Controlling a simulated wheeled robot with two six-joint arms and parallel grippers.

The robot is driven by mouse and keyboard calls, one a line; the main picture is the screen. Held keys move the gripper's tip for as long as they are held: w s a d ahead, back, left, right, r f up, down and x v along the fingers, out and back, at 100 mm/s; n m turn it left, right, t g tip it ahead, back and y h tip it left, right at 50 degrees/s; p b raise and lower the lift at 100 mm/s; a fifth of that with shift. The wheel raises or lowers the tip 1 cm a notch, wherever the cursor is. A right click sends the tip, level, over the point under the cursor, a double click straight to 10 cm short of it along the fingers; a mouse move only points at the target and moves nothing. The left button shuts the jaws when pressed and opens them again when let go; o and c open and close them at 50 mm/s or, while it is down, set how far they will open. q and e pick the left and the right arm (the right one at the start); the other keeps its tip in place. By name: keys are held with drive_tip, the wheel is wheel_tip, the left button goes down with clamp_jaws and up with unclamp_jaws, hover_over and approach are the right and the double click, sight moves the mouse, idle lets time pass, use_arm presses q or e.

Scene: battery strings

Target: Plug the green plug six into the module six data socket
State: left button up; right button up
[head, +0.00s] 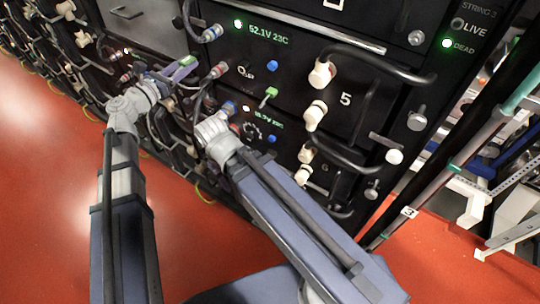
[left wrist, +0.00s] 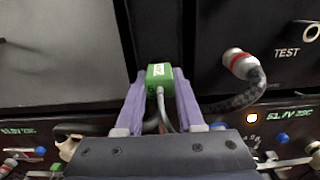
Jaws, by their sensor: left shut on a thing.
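The green plug six (left wrist: 159,72), with a white label on top, is held between the two purple fingers of my left gripper (left wrist: 160,88). Its grey cable hangs down between the fingers. In the head view my left gripper (head: 182,66) is in front of the rack, left of the modules' display panels, and the plug is barely visible. The lower module panel, with display and dial (head: 254,130), is partly covered by my right arm. I cannot pick out the module six data socket. My right gripper's fingers are hidden behind its wrist.
Another green plug (head: 271,92) sits on the panel below the upper display (head: 267,36). A red-and-white cable connector (left wrist: 238,62) is right of the held plug. The red floor (head: 60,200) is open.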

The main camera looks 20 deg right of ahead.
use_arm(q)
clamp_jaws()
drive_tip(key=shift+v, duration=1.6)
idle(0.4)
drive_tip(key=shift+v, duration=2.4)
drive_tip(key=shift+s+f, duration=0.1)
